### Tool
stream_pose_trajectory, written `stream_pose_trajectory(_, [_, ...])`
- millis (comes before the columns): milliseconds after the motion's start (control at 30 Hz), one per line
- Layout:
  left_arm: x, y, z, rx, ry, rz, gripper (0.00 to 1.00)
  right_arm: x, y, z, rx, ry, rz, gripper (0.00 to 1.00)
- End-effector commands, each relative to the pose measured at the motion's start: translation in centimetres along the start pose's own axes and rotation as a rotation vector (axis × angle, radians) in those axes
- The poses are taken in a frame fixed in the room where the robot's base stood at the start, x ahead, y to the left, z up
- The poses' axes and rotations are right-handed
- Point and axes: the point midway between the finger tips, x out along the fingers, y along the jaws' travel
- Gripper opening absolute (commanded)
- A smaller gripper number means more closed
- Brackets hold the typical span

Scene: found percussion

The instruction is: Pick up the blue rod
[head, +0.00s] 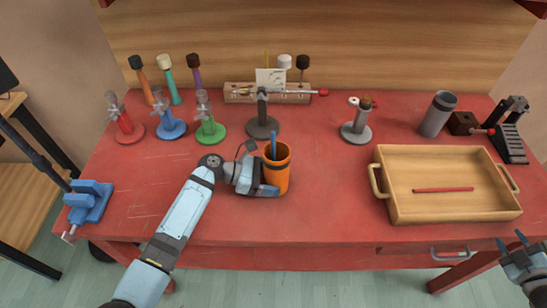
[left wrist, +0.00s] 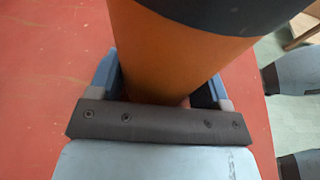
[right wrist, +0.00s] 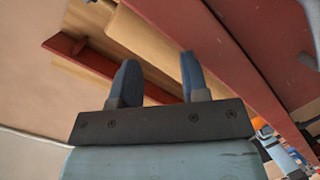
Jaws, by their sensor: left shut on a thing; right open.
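The blue rod (head: 273,146) stands upright in an orange cup (head: 277,170) near the middle of the red table, with only its upper part showing above the rim. My left gripper (head: 266,190) is shut around the orange cup, low on its side. In the left wrist view the orange cup (left wrist: 175,55) fills the space between the two fingers, and its dark rim band is at the top. The rod is not visible there. My right gripper (head: 520,243) is open and empty off the table's front right edge; its spread fingers show in the right wrist view (right wrist: 158,80).
A wooden tray (head: 386,190) with a red stick (head: 443,190) lies to the right. Stands in red, blue and green (head: 210,131) are at the back left. A grey-based stand (head: 263,127) is behind the cup. A blue vise (head: 90,202) sits at the left edge.

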Motion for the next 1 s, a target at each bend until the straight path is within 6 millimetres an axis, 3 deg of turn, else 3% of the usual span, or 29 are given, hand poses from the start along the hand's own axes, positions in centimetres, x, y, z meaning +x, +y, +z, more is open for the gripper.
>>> stream_pose_trajectory(33, [0.0, 0.0, -0.1, -0.001, 0.001, 0.000, 0.58, 0.4, 3.6, 0.8, -0.063, 0.020, 0.042, 0.41])
stream_pose_trajectory(200, [0.0, 0.0, -0.1, -0.001, 0.001, 0.000, 0.58, 1.6, 12.7, 2.5, -0.152, 0.034, 0.190, 0.41])
stream_pose_trajectory(500, [0.0, 0.0, -0.1, -0.001, 0.001, 0.000, 0.58, 2.2, 24.4, 3.2, -0.225, 0.053, 0.409, 0.41])
stream_pose_trajectory(567, [0.0, 0.0, -0.1, -0.001, 0.001, 0.000, 0.58, 3.0, 24.1, 2.4, -0.224, 0.085, 0.420, 0.41])
stream_pose_trajectory(767, [0.0, 0.0, -0.1, -0.001, 0.001, 0.000, 0.58, 6.4, 20.8, -1.9, -0.208, 0.227, 0.407, 0.41])
stream_pose_trajectory(867, [0.0, 0.0, -0.1, -0.001, 0.001, 0.000, 0.58, 8.4, 18.8, -5.0, -0.198, 0.319, 0.392, 0.41])
stream_pose_trajectory(1000, [0.0, 0.0, -0.1, -0.001, 0.001, 0.000, 0.58, 11.6, 15.2, -11.0, -0.187, 0.493, 0.357, 0.41])
